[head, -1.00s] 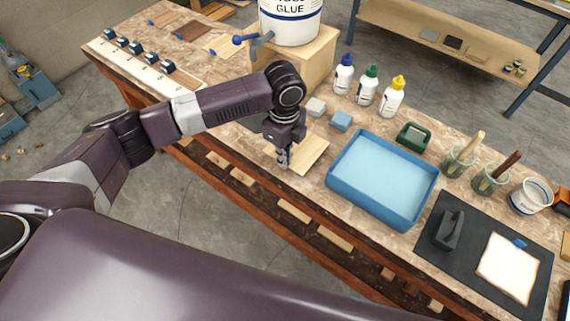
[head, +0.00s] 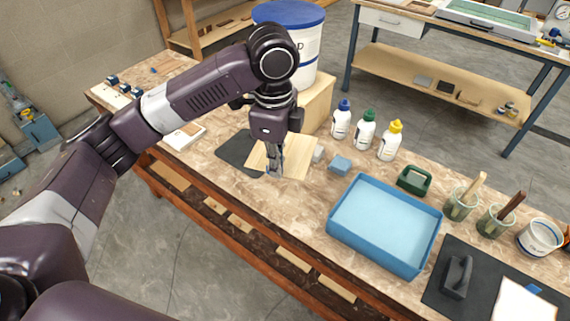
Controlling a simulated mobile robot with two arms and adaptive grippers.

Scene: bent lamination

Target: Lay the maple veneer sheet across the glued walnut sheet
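A pale wood sheet (head: 296,163), which looks like the maple veneer, lies on the bench in front of the wooden stand. Its left part reaches the edge of a dark mat (head: 236,150). My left gripper (head: 274,170) points down at the front left part of the pale sheet. Its fingers look close together, but I cannot tell whether they grip the sheet. I cannot make out a walnut sheet for certain. A whitish sheet with a blue tab (head: 524,303) lies on another dark mat (head: 437,291) at the lower right. My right gripper is out of view.
A blue tray (head: 385,222) takes up the bench's middle. A glue bucket (head: 302,42) stands on a wooden stand (head: 317,103).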

